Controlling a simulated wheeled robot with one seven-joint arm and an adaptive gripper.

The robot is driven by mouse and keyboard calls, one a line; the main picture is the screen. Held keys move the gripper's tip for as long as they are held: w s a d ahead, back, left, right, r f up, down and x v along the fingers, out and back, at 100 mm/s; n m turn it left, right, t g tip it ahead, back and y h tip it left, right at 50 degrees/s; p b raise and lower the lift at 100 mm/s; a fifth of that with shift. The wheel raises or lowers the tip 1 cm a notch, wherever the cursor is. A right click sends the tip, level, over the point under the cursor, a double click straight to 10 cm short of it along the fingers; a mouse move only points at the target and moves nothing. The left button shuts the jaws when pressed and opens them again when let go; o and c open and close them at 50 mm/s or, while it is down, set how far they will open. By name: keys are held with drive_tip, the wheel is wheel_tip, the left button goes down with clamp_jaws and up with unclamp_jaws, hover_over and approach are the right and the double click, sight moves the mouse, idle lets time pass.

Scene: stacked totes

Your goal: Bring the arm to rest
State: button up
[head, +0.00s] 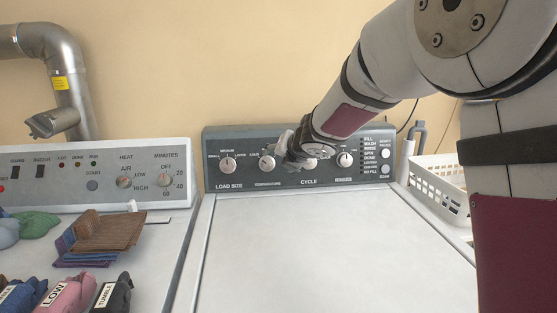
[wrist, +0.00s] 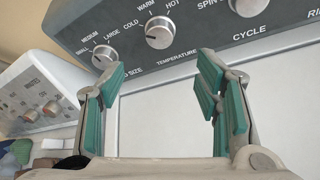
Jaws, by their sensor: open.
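My gripper (head: 287,147) is at the washer's dark control panel (head: 375,182), in front of the dials between the temperature knob (head: 267,163) and the partly hidden cycle knob (head: 311,164). In the wrist view my gripper (wrist: 163,82) shows its teal-padded fingers spread wide with nothing between them. The temperature knob also shows there (wrist: 158,36), beyond the fingertips. The cycle knob (wrist: 248,5) is cut off at the top edge. My arm reaches in from the right. I cannot tell whether a finger touches the panel.
The washer's white lid (head: 320,250) is bare below the panel. A dryer panel (head: 95,172) stands at left, with folded cloths (head: 108,232) and labelled rolled cloths (head: 68,295) on its top. A white basket (head: 438,185) sits at right. A metal duct (head: 72,80) is at upper left.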

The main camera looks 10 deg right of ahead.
drive_tip(key=s+d+r+m+g+h+p, duration=0.1)
drive_tip(key=s+d+r+m+h+p, duration=0.1)
drive_tip(key=s+d+r+m, duration=0.35)
drive_tip(key=s+d+r+m+h+p, duration=0.1)
drive_tip(key=s+d+r+m, duration=0.15)
drive_tip(key=s+m, duration=0.5)
drive_tip(key=s+d+r+m+g+h+p, duration=0.1)
drive_tip(key=s+d+r+m+h+p, duration=0.15)
drive_tip(key=s+d+m, duration=0.4)
drive_tip(key=s+a+f+m+g+y+p, duration=0.1)
drive_tip(key=s+m, duration=0.5)
drive_tip(key=s, duration=0.9)
drive_tip(key=s+a+f+m+g+y+p, duration=0.1)
drive_tip(key=s+m, duration=0.5)
drive_tip(key=s, duration=1)
drive_tip(key=a+f+g+p, duration=0.1)
drive_tip(key=a+g+p, duration=0.1)
drive_tip(key=g, duration=0.1)
drive_tip(key=shift+s+a+f+m+y, duration=0.2)
drive_tip(key=shift+s+a+m+y, duration=0.05)
drive_tip(key=shift+a+m+y, duration=0.1)
drive_tip(key=shift+c, duration=0.3)
